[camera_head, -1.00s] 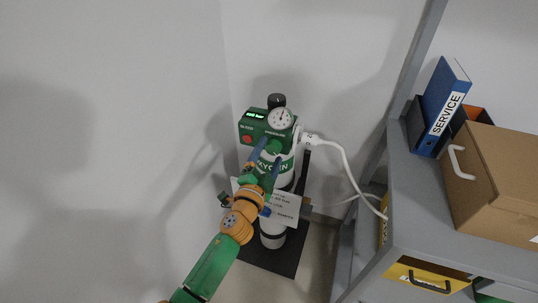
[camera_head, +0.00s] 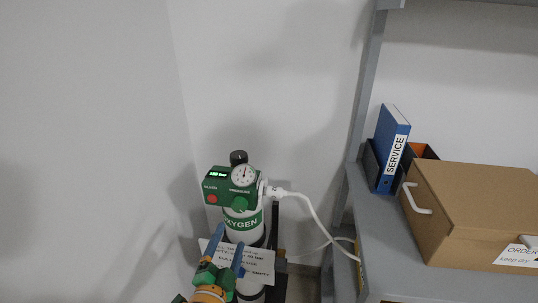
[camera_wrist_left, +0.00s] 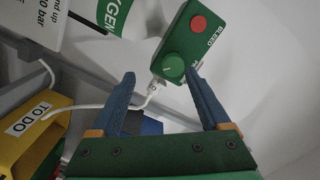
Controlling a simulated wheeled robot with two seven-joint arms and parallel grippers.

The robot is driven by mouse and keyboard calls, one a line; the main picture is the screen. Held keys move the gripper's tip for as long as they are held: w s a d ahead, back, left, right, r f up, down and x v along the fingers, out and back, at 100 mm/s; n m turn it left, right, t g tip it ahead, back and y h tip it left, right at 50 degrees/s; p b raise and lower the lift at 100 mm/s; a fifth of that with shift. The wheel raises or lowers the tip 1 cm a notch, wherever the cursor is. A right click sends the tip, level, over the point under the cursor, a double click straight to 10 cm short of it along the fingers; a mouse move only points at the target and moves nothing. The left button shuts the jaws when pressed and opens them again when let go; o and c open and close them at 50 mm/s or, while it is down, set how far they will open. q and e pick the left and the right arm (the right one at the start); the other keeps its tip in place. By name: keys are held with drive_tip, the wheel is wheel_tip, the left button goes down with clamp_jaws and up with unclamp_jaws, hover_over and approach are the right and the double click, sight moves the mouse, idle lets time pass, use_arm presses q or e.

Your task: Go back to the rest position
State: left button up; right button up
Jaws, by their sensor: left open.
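The white oxygen cylinder (camera_head: 244,222) stands upright by the wall in the head view, with a green control box (camera_head: 222,186) and a round gauge (camera_head: 243,175) on top. My left gripper (camera_head: 229,243) is low in the picture, in front of a white paper sign (camera_head: 262,262). Its two blue fingers are apart and hold nothing. In the left wrist view the open fingers (camera_wrist_left: 160,76) point toward the box, with its green knob (camera_wrist_left: 173,68) and red button (camera_wrist_left: 198,24) beyond them. My right gripper is not in view.
A white hose (camera_head: 315,215) runs from the regulator toward the grey shelf (camera_head: 380,235) at right. The shelf carries a blue binder (camera_head: 392,150) and a cardboard box (camera_head: 480,210). A yellow bin (camera_wrist_left: 35,135) shows in the wrist view. Bare wall lies at left.

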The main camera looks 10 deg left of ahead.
use_arm(q)
drive_tip(key=s+f+n+g+p, duration=0.2)
drive_tip(key=s+f+g+p, duration=0.15)
drive_tip(key=s+f, duration=0.45)
drive_tip(key=s+f+n+g+p, duration=0.25)
drive_tip(key=s+f+g, duration=0.2)
drive_tip(key=f, duration=0.75)
drive_tip(key=s+a+f+n+g+p, duration=0.1)
drive_tip(key=s+f+g, duration=0.2)
drive_tip(key=s, duration=0.5)
drive_tip(key=s+a+f+n+g+p, duration=0.1)
drive_tip(key=s+f+g+p, duration=0.1)
drive_tip(key=s, duration=0.6)
drive_tip(key=s+a+f+n+g+p, duration=0.1)
drive_tip(key=s+f+n+g, duration=0.1)
drive_tip(key=s, duration=0.7)
drive_tip(key=shift+a+f+g, duration=0.15)
drive_tip(key=shift+f+g, duration=0.65)
drive_tip(key=shift+g, duration=0.1)
